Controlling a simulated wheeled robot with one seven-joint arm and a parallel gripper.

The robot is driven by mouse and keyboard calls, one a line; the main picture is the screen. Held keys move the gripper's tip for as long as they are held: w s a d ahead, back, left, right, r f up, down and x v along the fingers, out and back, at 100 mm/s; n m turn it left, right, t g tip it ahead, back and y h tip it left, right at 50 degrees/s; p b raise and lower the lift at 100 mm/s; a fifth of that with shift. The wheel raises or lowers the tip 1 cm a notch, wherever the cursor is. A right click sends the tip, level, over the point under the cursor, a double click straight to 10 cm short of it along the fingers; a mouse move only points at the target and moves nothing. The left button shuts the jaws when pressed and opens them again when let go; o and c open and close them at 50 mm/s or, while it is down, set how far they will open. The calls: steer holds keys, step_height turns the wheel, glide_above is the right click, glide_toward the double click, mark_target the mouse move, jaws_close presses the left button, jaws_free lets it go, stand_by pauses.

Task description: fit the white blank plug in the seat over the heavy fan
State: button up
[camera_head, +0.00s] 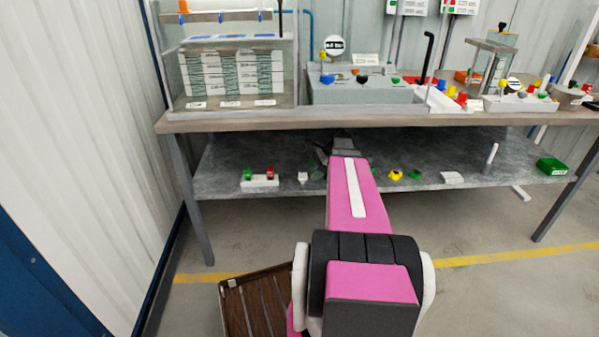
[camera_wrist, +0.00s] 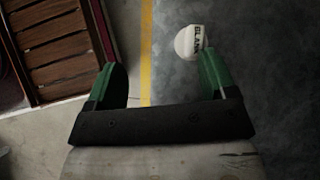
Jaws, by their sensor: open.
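The white blank plug (camera_wrist: 190,40), with dark lettering on it, lies over the grey lower shelf in the wrist view. A small white piece (camera_head: 303,177) on that shelf in the head view looks like the same plug. My gripper (camera_wrist: 163,80) is open and empty, its two green fingers apart. The plug is just beyond the right fingertip, off-centre between the fingers; I cannot tell whether they touch. In the head view my gripper is mostly hidden by my pink arm under the bench. The labels on the bench top are too small to read, so I cannot tell the heavy fan's seat.
The shelf (camera_head: 225,165) also holds a white block with green and red plugs (camera_head: 260,178), yellow and green pieces, a white rod (camera_head: 491,157) and a green box (camera_head: 551,167). The bench top (camera_head: 400,121) overhangs it. A slatted wooden crate (camera_head: 256,305) stands on the floor.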

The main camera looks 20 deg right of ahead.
mark_target(305, 172)
steer(key=w+d+m, duration=0.2)
steer(key=d, duration=0.1)
steer(key=shift+t+y, duration=0.4)
steer(key=x, duration=0.4)
steer(key=shift+w+a, duration=0.3)
steer(key=shift+a, duration=0.05)
steer(key=shift+w+x, duration=0.2)
steer(key=shift+x, duration=1.1)
steer(key=shift+w+x, duration=0.25)
steer(key=shift+x, duration=1.05)
steer(key=shift+r, duration=0.15)
steer(key=c, duration=1)
